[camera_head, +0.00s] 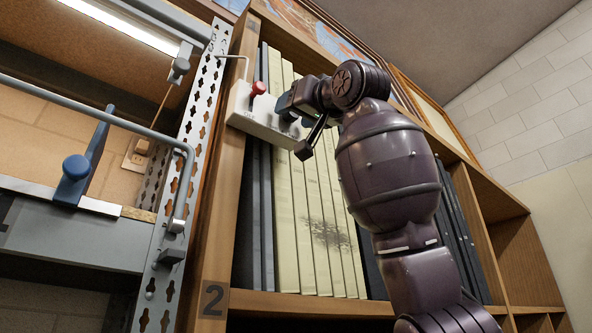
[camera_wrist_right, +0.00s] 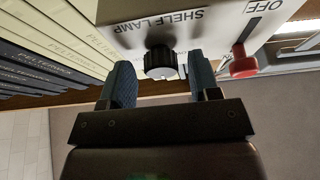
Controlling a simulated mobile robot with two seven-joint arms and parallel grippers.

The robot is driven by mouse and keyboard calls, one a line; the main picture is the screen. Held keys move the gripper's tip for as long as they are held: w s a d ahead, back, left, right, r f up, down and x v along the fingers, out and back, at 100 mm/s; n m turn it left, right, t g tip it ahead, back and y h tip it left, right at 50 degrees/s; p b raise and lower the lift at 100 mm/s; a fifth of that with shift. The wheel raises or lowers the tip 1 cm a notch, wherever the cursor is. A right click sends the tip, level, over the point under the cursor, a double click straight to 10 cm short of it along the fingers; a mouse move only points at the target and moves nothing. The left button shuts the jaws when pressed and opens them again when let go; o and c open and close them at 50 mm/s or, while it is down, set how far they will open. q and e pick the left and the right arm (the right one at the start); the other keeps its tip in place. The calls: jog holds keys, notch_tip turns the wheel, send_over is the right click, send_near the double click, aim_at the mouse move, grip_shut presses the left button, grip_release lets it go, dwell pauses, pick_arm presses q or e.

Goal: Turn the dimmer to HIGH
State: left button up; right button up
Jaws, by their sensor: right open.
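The dimmer is probably the black knob (camera_wrist_right: 160,62) under the words SHELF LAMP on a pale control box (camera_wrist_right: 215,22). In the head view the box (camera_head: 255,123) sits across the front of a bookcase, and my gripper hides the knob. My right gripper (camera_wrist_right: 161,82) is open in the right wrist view, one blue finger pad on each side of the knob. I cannot tell whether the pads touch it. In the head view my right gripper (camera_head: 297,122) is at the right end of the box. No HIGH mark is readable. My left gripper is out of view.
A red-knobbed lever (camera_wrist_right: 243,66) beside an OFF label is on the same box, close to my gripper; its red knob (camera_head: 259,88) shows in the head view. Pale book spines (camera_head: 310,215) stand behind my arm. A perforated metal post (camera_head: 196,130) stands left of the bookcase.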

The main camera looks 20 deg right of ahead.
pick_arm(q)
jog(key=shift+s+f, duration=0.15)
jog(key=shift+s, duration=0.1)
pick_arm(e)
jog(key=shift+a+r, duration=0.1)
jog(key=c, duration=0.9)
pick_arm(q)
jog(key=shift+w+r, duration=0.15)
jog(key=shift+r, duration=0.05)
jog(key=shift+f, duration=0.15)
pick_arm(e)
jog(key=shift+m, duration=0.5)
pick_arm(q)
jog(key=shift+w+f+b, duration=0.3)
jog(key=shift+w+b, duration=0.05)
jog(key=shift+b, duration=0.55)
pick_arm(e)
jog(key=shift+a+r+m+g+h, duration=0.1)
jog(key=shift+m+h, duration=1.15)
jog(key=shift+m, duration=1.25)
jog(key=shift+m+g+h, duration=0.1)
jog(key=shift+m+h, duration=1.2)
jog(key=shift+m, duration=1.2)
jog(key=shift+a+r+m+g+h, duration=0.1)
jog(key=shift+m+h, duration=1.15)
jog(key=shift+m, duration=1.25)
jog(key=shift+d+f, duration=0.1)
